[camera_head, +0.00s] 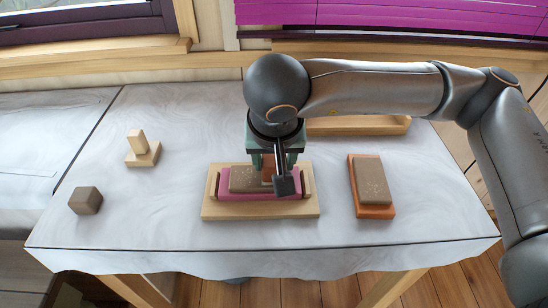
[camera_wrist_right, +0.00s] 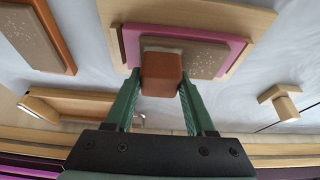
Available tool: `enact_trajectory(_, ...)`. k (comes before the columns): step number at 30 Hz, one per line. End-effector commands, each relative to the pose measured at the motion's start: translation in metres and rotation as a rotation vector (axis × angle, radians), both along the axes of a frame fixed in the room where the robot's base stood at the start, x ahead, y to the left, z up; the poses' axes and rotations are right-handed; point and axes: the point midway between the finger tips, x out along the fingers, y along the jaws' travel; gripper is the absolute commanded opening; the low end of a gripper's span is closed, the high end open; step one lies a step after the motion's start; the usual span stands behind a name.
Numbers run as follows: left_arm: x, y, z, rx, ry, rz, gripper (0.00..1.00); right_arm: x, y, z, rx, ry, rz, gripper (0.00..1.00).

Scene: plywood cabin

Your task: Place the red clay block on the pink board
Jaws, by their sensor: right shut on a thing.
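My right gripper (camera_head: 275,167) reaches down over the pink board (camera_head: 236,195), its fingers closed around the red clay block (camera_wrist_right: 162,74). In the head view the block (camera_head: 268,168) is mostly hidden behind the gripper. The pink board lies in a light wooden holder (camera_head: 260,212) with raised end pieces, and a speckled brown slab (camera_head: 243,180) lies on it. In the wrist view the block overlaps the slab and the edge of the pink board (camera_wrist_right: 132,45). I cannot tell whether it touches either. My left gripper is not in view.
Another brown slab (camera_head: 372,181) lies on an orange board (camera_head: 375,211) at the right. A wooden tray (camera_head: 355,126) lies behind. The table's front left is clear.

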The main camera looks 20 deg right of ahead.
Motion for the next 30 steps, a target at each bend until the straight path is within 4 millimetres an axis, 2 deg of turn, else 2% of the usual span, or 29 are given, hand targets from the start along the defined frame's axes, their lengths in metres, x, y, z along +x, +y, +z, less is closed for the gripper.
enact_trajectory(11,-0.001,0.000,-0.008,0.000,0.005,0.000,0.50,0.000,0.000,-0.006,0.001,-0.002,-0.001,0.00)
enact_trajectory(12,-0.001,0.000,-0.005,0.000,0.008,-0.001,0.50,0.000,0.000,-0.003,0.001,-0.001,-0.001,0.59)
enact_trajectory(19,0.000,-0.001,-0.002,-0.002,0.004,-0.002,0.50,0.000,0.000,-0.003,0.000,-0.001,0.000,0.85)
enact_trajectory(26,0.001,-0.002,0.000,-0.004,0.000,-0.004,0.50,0.000,0.000,-0.003,0.000,-0.001,0.000,0.85)
enact_trajectory(30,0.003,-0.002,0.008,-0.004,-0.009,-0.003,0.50,0.000,0.000,0.003,0.000,0.000,0.000,0.85)
